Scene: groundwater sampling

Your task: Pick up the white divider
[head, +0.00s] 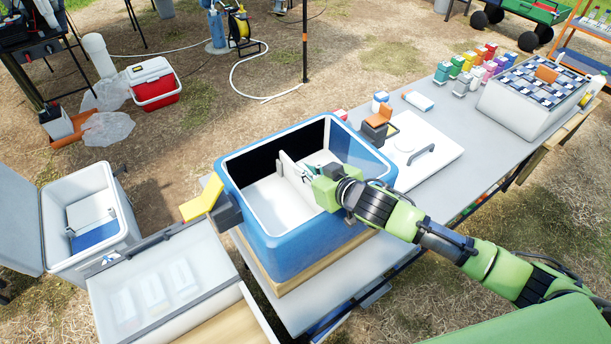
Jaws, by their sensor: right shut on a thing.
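The white divider (291,172) is a thin upright panel inside the blue cooler (284,243), which stands open on the grey table. My right gripper (308,174) reaches into the cooler from the right. It is shut on the divider near its upper edge. My left gripper is not in view.
A white lid with a dark handle (436,146) lies on the table right of the cooler. An orange and black item (378,124) stands behind it.

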